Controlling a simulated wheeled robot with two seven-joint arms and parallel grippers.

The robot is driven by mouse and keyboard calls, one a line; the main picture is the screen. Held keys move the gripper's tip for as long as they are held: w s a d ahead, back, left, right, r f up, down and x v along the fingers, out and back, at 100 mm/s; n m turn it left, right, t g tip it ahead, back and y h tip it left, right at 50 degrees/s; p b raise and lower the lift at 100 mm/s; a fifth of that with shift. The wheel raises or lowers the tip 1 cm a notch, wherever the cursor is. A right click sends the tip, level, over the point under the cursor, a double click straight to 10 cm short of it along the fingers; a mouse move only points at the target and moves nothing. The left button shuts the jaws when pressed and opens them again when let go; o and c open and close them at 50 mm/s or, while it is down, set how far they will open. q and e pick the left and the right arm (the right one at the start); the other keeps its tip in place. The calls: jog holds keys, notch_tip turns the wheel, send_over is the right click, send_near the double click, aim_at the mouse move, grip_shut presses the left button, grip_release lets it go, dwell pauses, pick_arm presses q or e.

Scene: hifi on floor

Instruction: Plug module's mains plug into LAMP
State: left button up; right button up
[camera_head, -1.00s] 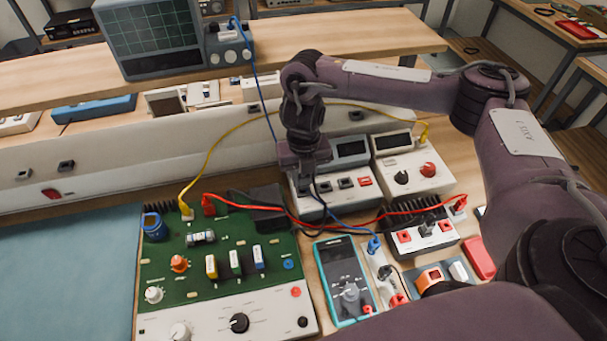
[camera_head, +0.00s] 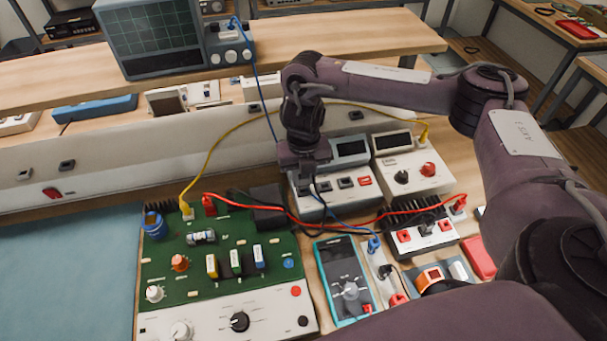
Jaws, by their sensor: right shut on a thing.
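My right gripper (camera_head: 304,172) points down over the left part of a white unit (camera_head: 309,208) with a dark display and several sockets or switches on its face. Its jaws are shut on what looks like a dark mains plug; the plug is mostly hidden by the gripper, and I cannot tell whether it touches a socket. A dark cable (camera_head: 318,190) hangs by the fingertips. The LAMP label cannot be read in this view. A green circuit-board module (camera_head: 215,262) with knobs lies to the left, with a black box (camera_head: 267,207) at its upper right. My left gripper is not in view.
Red, yellow and blue leads cross the space around the gripper. A second white unit (camera_head: 411,166) with knobs stands to the right. A blue mat (camera_head: 65,265) is clear at left.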

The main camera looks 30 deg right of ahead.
jog(key=shift+f+b, duration=0.4)
jog(key=shift+f, duration=0.3)
dwell(0.5)
jog(key=shift+f, duration=0.2)
dwell(2.0)
jog(key=o, duration=1)
notch_tip(320, 180, up, 8)
jog(key=shift+f+p, duration=0.1)
jog(key=shift+p, duration=1.15)
notch_tip(320, 180, up, 5)
jog(key=p, duration=0.5)
